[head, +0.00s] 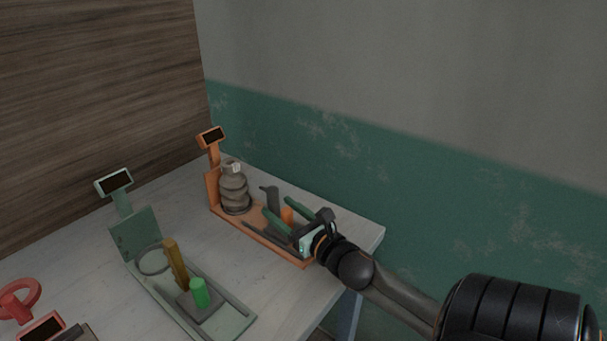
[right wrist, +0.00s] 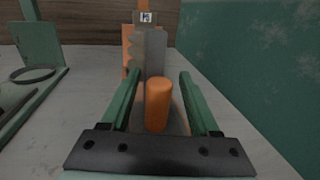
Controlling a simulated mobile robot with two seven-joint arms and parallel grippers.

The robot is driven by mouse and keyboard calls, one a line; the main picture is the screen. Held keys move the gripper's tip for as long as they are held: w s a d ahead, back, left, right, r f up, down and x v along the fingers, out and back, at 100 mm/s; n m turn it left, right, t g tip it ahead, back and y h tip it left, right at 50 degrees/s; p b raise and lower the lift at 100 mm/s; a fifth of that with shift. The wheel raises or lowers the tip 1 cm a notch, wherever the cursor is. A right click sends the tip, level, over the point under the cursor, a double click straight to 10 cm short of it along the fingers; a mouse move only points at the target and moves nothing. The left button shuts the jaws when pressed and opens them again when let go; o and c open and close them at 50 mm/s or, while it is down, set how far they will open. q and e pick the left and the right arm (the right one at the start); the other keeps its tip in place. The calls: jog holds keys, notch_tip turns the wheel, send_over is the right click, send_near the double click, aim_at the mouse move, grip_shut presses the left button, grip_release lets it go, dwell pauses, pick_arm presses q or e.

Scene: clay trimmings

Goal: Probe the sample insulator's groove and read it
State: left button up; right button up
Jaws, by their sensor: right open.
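The sample insulator (head: 234,190), a ribbed grey-brown body with a small white tag on top, stands upright at the far end of the orange station (head: 264,235). It also shows behind the orange handle in the right wrist view (right wrist: 136,50). The orange station has a small dark display (head: 212,136) on a post; no reading is legible. My right gripper (head: 278,208) is open, its green fingers on either side of an upright orange handle (right wrist: 158,104), with gaps visible on both sides. A grey upright block (head: 270,198) stands between the handle and insulator. My left gripper is not in view.
A pale green station (head: 142,236) to the left holds a ring, a brown-yellow post (head: 175,264) and a green cylinder (head: 200,293). Red parts (head: 20,300) show at the lower left. A green-and-grey wall (head: 330,150) runs close behind the orange station.

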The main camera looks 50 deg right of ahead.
jog(key=s, duration=0.7)
jog(key=s+a, duration=0.1)
jog(key=s, duration=0.2)
jog(key=shift+s, duration=0.2)
jog(key=shift+s+a, duration=0.1)
jog(key=shift+s, duration=0.5)
